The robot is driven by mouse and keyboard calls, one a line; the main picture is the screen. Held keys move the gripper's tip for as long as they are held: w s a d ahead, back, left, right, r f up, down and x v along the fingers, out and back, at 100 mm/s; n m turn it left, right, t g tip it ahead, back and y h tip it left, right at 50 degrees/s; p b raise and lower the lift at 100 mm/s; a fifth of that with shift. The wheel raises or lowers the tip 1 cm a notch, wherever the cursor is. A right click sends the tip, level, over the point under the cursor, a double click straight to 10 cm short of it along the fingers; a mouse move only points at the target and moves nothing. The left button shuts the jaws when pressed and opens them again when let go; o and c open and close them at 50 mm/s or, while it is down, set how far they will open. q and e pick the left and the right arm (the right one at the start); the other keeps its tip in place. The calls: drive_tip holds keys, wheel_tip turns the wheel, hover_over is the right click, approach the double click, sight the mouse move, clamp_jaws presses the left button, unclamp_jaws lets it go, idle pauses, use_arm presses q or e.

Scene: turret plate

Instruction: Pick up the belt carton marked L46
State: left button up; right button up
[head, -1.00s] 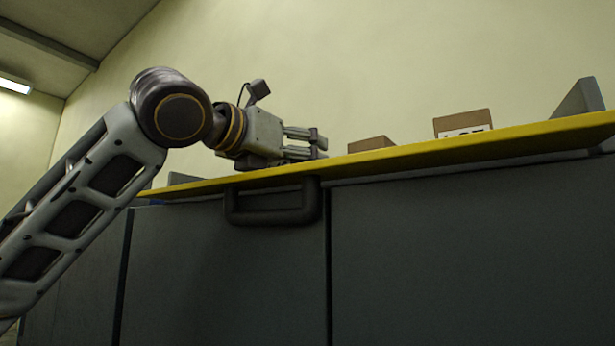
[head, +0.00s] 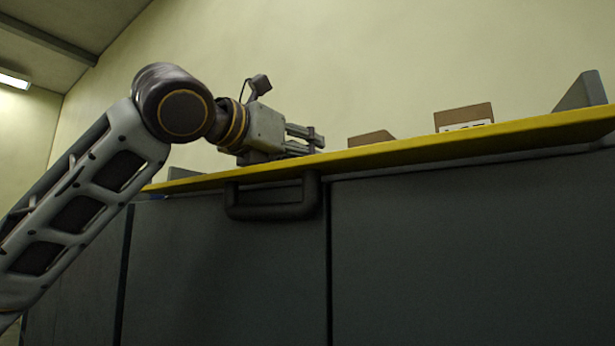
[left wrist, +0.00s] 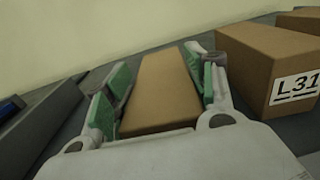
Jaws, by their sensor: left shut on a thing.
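My left gripper (head: 312,140) reaches over the yellow-edged top of the dark cabinet in the head view. In the left wrist view its green-padded fingers (left wrist: 160,95) stand on either side of a plain brown carton (left wrist: 165,88) and are shut on it. The face with this carton's marking is hidden, so I cannot tell whether it is L46. A carton marked L31 (left wrist: 280,80) stands just right of the gripper. My right gripper does not show.
The head view shows two brown cartons, one low (head: 371,138) and one with a partly hidden white label (head: 464,117). A grey upright (head: 582,92) stands at the far right. The yellow edge (head: 400,158) runs along the front, above a dark handle (head: 270,200).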

use_arm(q)
drive_tip(key=shift+r, duration=0.3)
drive_tip(key=shift+r, duration=4.8)
